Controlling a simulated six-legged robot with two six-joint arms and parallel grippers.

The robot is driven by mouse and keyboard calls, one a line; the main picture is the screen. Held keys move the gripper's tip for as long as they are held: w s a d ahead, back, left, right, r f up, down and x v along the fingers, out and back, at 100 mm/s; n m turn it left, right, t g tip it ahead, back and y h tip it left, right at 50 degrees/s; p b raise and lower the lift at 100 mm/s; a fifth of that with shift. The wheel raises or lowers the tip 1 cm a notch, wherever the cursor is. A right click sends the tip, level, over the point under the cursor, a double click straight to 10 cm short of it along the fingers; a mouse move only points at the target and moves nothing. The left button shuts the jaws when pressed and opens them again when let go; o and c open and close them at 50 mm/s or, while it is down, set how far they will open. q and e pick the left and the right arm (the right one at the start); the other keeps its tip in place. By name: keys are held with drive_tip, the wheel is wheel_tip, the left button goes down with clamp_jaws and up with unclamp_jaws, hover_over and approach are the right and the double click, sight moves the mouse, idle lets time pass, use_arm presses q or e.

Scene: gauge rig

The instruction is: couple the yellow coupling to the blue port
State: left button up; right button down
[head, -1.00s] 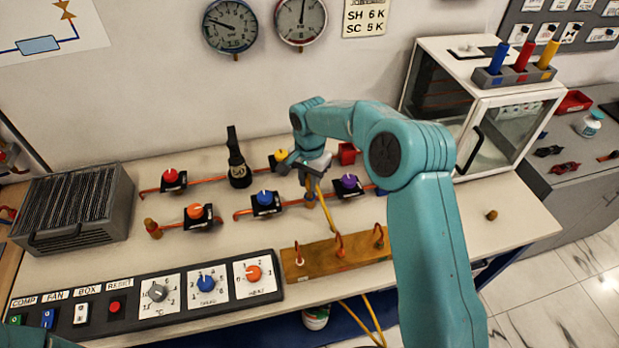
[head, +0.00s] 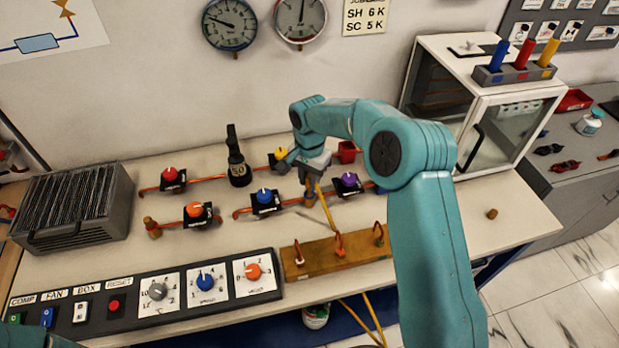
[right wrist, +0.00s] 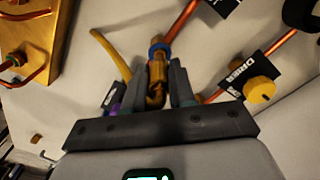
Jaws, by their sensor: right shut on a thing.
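My right gripper (head: 312,186) is over the middle of the bench, among the valves. In the right wrist view its fingers (right wrist: 158,72) are shut on the yellow coupling (right wrist: 156,92), which looks brass-coloured. A yellow hose (right wrist: 112,55) shows beside the fingers, and in the head view the hose (head: 325,207) hangs below the gripper. The blue port (right wrist: 158,48) shows as a blue ring on a copper pipe, in line with the coupling just beyond the fingertips. I cannot tell whether they are fully joined. In the head view the gripper hides the coupling. My left gripper is out of view.
A blue-knobbed valve (head: 264,199) and a purple-knobbed valve (head: 347,183) flank the gripper. A yellow-knobbed valve (head: 281,156) is close behind. A brass manifold block (head: 325,259) lies in front.

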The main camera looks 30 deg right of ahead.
drive_tip(key=shift+f, duration=0.25)
idle(0.3)
drive_tip(key=shift+f+b, duration=0.9)
drive_tip(key=shift+b, duration=0.05)
drive_tip(key=shift+f+b, duration=0.3)
idle(0.8)
drive_tip(key=c, duration=0.5)
unclamp_jaws()
drive_tip(key=shift+r, duration=0.1)
drive_tip(key=shift+c, duration=0.2)
